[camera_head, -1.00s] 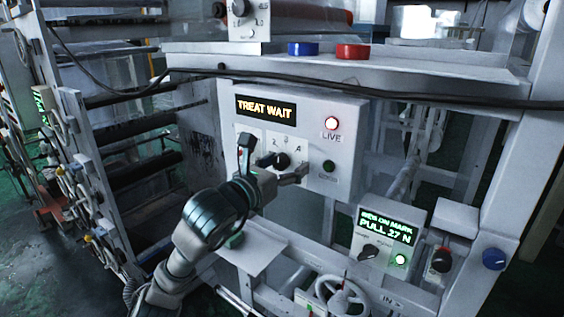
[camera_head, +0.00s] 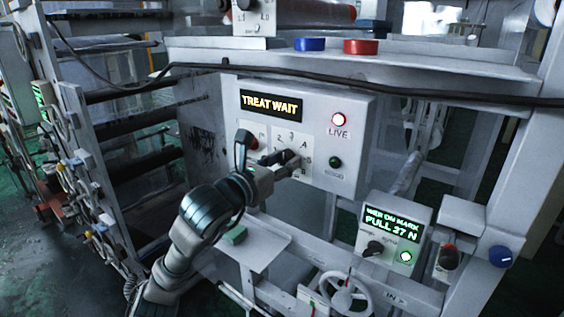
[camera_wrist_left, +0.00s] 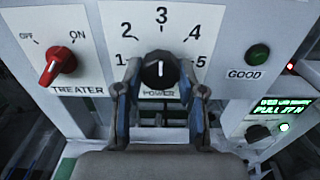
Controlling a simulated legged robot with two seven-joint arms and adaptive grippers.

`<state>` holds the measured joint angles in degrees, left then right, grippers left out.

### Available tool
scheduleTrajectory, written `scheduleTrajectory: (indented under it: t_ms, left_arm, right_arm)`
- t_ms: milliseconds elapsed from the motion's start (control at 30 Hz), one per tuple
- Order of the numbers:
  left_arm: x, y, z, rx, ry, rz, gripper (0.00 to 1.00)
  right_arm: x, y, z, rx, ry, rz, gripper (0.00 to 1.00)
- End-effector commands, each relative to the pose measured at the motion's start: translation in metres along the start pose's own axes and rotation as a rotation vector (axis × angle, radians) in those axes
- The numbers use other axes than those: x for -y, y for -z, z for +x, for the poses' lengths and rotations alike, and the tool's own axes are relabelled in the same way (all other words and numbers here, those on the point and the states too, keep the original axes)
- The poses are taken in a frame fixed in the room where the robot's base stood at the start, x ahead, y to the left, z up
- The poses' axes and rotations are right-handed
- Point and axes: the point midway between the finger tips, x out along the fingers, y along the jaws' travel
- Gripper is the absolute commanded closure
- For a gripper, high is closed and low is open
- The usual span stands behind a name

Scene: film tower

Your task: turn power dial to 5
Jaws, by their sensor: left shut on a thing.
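The power dial (camera_wrist_left: 160,68) is a black knob on a white plate marked 1 to 5. Its white line points about straight up, toward the 3. My left gripper (camera_wrist_left: 159,76) has one finger on each side of the dial and is shut on it. In the head view the dial (camera_head: 291,157) is partly hidden by my left gripper (camera_head: 278,165). My right gripper is not in view.
A red treater switch (camera_wrist_left: 58,65) sits left of the dial. A green GOOD button (camera_wrist_left: 257,54) is to the right. A black cable (camera_head: 400,90) crosses above.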

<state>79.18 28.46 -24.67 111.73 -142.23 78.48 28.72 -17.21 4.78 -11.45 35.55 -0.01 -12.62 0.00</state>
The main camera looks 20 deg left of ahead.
Motion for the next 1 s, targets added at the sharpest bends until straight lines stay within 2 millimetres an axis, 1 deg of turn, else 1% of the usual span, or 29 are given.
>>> scheduleTrajectory:
  t_ms: [33,167,367,700,1000]
  left_arm:
    - [-0.003,-0.003,-0.001,0.009,-0.008,0.005,0.96]
    - [-0.004,-0.004,-0.002,0.010,-0.010,0.042,0.96]
    - [-0.004,-0.003,-0.002,0.012,-0.010,0.160,0.96]
    - [-0.005,-0.004,-0.002,0.010,-0.012,0.471,0.96]
    - [-0.005,-0.004,-0.002,0.008,-0.012,0.757,0.96]
  right_arm:
    - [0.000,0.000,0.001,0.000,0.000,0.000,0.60]
    - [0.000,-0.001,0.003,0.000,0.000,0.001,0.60]
    - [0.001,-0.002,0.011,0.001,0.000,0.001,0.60]
    - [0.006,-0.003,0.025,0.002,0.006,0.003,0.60]
    - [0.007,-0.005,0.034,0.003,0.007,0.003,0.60]
